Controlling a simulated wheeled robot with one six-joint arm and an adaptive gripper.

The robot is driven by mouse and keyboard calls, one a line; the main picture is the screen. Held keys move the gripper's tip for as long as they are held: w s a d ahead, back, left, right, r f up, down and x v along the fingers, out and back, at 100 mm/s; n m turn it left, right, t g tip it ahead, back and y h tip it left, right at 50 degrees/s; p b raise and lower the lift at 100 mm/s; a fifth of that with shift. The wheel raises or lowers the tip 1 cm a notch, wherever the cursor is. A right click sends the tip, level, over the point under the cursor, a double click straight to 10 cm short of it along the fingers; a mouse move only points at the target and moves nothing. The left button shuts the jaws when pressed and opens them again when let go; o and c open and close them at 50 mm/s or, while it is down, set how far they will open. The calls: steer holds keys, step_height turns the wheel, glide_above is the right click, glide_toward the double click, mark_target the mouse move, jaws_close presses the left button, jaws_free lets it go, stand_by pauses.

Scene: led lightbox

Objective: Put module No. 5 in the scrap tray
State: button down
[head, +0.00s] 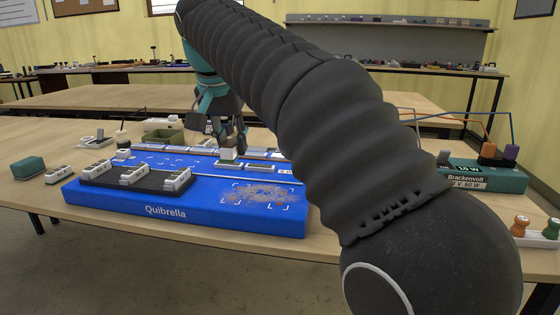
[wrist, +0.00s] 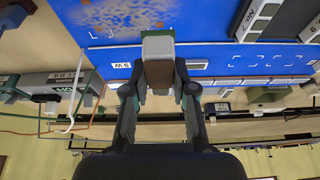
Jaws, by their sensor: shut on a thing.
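My gripper (head: 228,146) is shut on a small whitish block (head: 228,154), which I take to be a module, over the back of the blue Quibrella lightbox (head: 130,205). In the wrist view, the fingers of my gripper (wrist: 158,88) stand either side of this block (wrist: 158,47), which has a green edge. No number is readable on it. I cannot tell whether it touches the blue surface. An olive-green open tray (head: 163,137), perhaps the scrap tray, stands behind the lightbox, left of my gripper. White modules sit on a dark rack (head: 112,183) on the lightbox.
A Brackenvolt power unit (head: 487,178) with coloured plugs and wires stands at the right. A dark green block (head: 28,167) lies at the left. My arm hides much of the table's right middle.

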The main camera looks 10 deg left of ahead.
mark_target(232, 141)
steer(key=shift+r, duration=2.3)
steer(key=shift+a, duration=0.1)
